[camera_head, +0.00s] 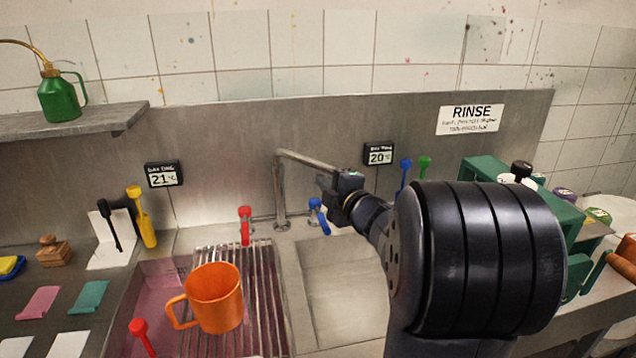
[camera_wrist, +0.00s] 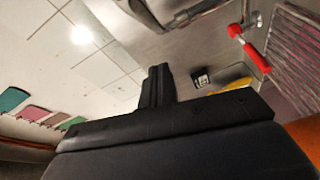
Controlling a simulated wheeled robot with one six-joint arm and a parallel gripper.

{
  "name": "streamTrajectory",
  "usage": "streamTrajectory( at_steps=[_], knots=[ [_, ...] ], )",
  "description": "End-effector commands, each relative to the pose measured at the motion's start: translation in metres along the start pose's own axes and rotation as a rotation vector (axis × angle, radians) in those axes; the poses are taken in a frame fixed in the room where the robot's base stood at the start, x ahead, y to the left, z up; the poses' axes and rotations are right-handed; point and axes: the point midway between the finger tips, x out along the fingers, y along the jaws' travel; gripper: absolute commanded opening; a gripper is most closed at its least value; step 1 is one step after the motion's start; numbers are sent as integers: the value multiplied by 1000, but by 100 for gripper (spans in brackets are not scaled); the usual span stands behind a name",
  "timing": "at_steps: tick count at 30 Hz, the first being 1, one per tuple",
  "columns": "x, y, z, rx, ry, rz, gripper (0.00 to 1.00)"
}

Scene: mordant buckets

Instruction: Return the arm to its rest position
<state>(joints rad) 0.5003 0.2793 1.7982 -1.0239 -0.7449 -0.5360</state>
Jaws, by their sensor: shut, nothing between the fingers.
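My gripper (camera_wrist: 158,88) shows in the wrist view with its dark fingers together and nothing between them. In the head view my dark arm fills the right of centre and reaches back toward the steel sink. The gripper end (camera_head: 345,190) is near the tap and above the right basin, partly hidden by my own wrist. It looks clear of the things around it, though the exact gap to the tap cannot be told.
An orange jug (camera_head: 212,298) stands on the drain rack (camera_head: 268,300). The tap (camera_head: 281,195) has a red handle (camera_head: 245,226) and a blue handle (camera_head: 318,217). A green rack (camera_head: 484,168) with bottles stands at right. The right basin (camera_head: 338,292) looks empty.

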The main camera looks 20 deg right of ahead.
Motion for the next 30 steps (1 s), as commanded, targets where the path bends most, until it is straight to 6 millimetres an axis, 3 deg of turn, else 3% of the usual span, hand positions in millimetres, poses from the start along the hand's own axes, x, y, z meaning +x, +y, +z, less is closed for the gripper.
streamTrajectory(
  at_steps=[6,12,24,30],
  knots=[
    [-40,1,5,-3,-2,3,0],
    [-56,1,6,-1,0,1,0],
    [-58,1,6,0,2,0,0],
    [-41,2,3,1,5,-1,0]
  ],
)
